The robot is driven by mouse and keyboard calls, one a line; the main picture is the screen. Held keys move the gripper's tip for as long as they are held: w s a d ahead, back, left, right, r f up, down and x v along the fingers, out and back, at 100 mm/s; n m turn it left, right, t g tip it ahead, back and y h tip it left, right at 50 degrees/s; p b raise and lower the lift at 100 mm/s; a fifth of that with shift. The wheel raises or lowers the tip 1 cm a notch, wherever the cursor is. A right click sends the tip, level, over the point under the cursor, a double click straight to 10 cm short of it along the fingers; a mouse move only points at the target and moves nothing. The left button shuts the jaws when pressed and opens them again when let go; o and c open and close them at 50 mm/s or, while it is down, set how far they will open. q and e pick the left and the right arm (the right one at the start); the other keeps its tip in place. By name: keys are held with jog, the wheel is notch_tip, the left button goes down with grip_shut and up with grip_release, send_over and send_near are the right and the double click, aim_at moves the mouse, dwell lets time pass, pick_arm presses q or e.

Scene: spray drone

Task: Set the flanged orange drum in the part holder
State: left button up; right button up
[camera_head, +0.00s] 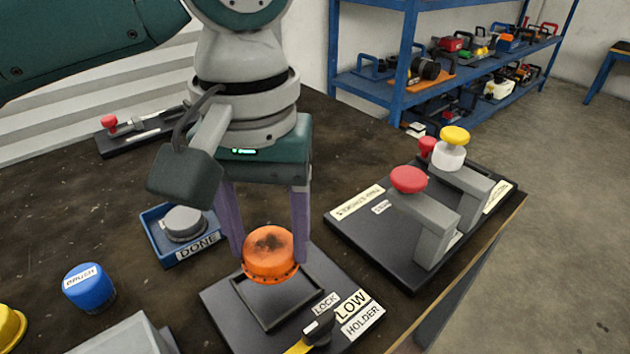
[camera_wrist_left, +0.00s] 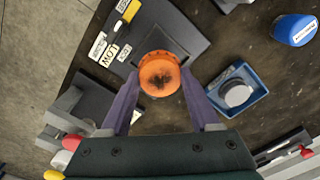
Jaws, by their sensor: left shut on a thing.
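The flanged orange drum (camera_head: 270,252) has a dark smudge on its top. My left gripper (camera_head: 268,243) points down with its two purple fingers on either side of the drum, shut on it. In the left wrist view the drum (camera_wrist_left: 159,74) sits between the fingertips (camera_wrist_left: 160,85). The part holder (camera_head: 215,304) is a dark plate with a square recess, labelled "LOW HOLDER" and "LOCK". The drum is over the back part of the recess; I cannot tell whether it touches the holder. My right gripper is not in view.
A blue "DONE" tray (camera_head: 172,262) holding a grey round part stands left of the holder. A blue drum (camera_head: 88,288) is farther left. A black stand with red and yellow knobs (camera_head: 408,265) is at the right. A lock lever (camera_head: 318,328) sits on the holder's front.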

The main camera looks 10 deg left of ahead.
aim_at(276, 288)
pick_arm(q)
notch_tip(276, 288, down, 4)
jog(key=shift+f+b, duration=0.25)
jog(key=shift+b, duration=0.4)
jog(key=shift+f, duration=0.15)
jog(key=shift+f, duration=0.15)
jog(key=o, duration=1.4)
jog(key=shift+c, duration=0.2)
notch_tip(276, 288, up, 11)
jog(key=p, duration=0.3)
jog(key=shift+r, duration=0.7)
